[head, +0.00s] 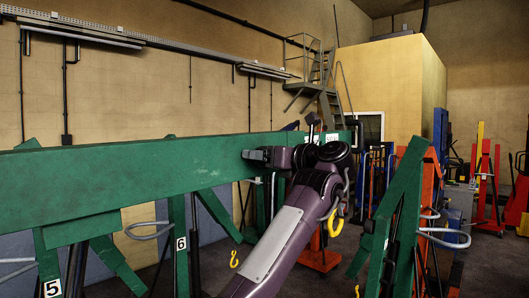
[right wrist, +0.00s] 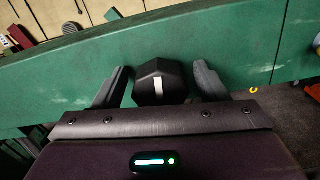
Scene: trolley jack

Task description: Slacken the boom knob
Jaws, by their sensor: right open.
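The green boom (head: 130,172) runs across the head view from the left edge to the middle. In the right wrist view, the boom (right wrist: 50,88) crosses behind the fingers. The boom knob (right wrist: 160,82) is black and faceted, with a white line on its face. My right gripper (right wrist: 158,78) is open, one finger on each side of the knob, with a small gap visible on both sides. In the head view, my right gripper (head: 252,154) is at the boom's side, and I cannot make out the knob there. My left gripper is not in view.
Green jack legs (head: 400,215) stand at right, with a grey looped handle (head: 445,236) beside them. Labels 5 (head: 52,288) and 6 (head: 181,243) mark posts at left. Red equipment (head: 487,185) stands at far right.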

